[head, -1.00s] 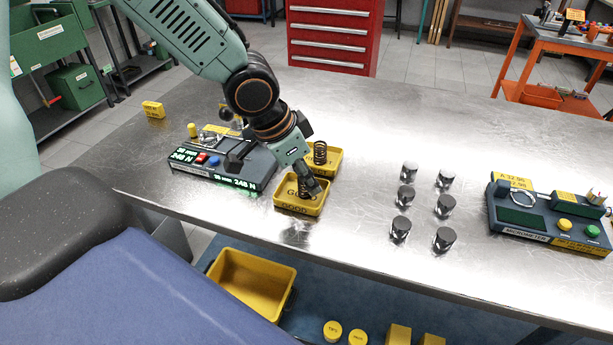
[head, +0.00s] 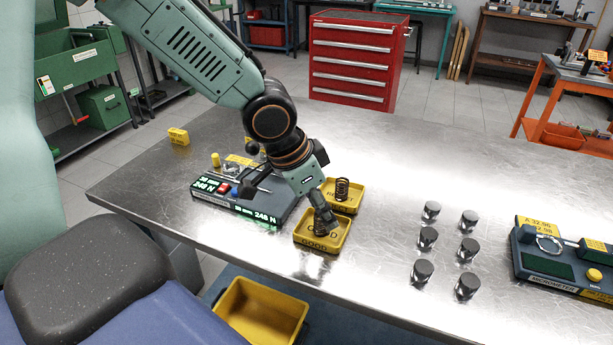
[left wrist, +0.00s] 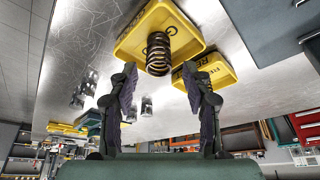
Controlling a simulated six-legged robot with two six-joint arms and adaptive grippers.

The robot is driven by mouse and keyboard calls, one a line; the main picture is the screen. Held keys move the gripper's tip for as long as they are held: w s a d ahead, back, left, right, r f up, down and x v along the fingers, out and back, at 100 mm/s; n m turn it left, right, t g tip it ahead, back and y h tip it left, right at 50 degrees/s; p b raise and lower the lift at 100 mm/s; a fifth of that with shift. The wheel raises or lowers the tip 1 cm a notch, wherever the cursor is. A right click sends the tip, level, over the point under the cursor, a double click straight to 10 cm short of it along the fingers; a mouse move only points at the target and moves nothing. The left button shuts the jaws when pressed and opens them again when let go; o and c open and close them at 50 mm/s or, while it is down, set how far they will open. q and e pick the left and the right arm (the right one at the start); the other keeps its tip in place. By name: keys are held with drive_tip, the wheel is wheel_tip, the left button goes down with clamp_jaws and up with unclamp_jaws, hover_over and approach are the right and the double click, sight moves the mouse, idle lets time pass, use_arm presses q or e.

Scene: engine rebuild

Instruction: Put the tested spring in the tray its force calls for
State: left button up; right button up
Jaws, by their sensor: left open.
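The near yellow tray marked GOOD (head: 322,245) stands on the bench. A dark coil spring (left wrist: 158,54) stands upright in it in the left wrist view; in the head view my gripper mostly hides it. My left gripper (head: 326,222) is right above this tray, its open fingers (left wrist: 160,88) spread on either side of the spring's line, with the spring just past the tips. The spring tester (head: 240,205) shows 248 N. My right gripper is not in view.
Several metal cylinders (head: 428,237) stand to the right of the trays. A micrometer station (head: 560,265) is at the right edge. A yellow bin (head: 262,312) sits below the bench's front. The bench between trays and cylinders is clear.

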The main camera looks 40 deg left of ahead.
use_arm(q)
drive_tip(key=p+v, duration=0.7)
drive_tip(key=v, duration=0.3)
drive_tip(key=shift+s, duration=0.1)
drive_tip(key=shift+s+a, duration=0.1)
idle(0.5)
